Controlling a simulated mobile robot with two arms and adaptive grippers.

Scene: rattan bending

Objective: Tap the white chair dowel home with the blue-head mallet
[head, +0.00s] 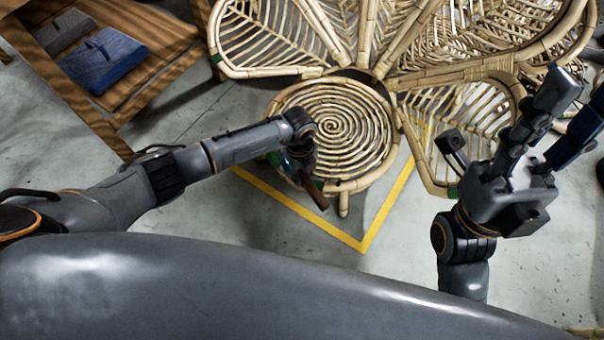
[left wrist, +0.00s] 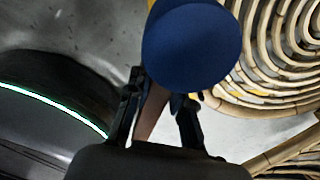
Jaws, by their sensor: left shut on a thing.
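In the left wrist view the mallet's round blue head (left wrist: 190,45) fills the top middle, with its brown handle (left wrist: 150,115) running down between the fingers. My left gripper (left wrist: 155,110) is shut on that handle. I cannot make out the white dowel in either view. My right gripper (head: 515,130) is raised at the right with fingers spread, open and empty.
Fan-shaped rattan panels (head: 290,40) spread behind and beside the seat. A wooden table (head: 165,50) with a blue folded item (head: 105,60) stands at the upper left. Yellow tape (head: 385,207) marks the grey floor. The floor before the chair is clear.

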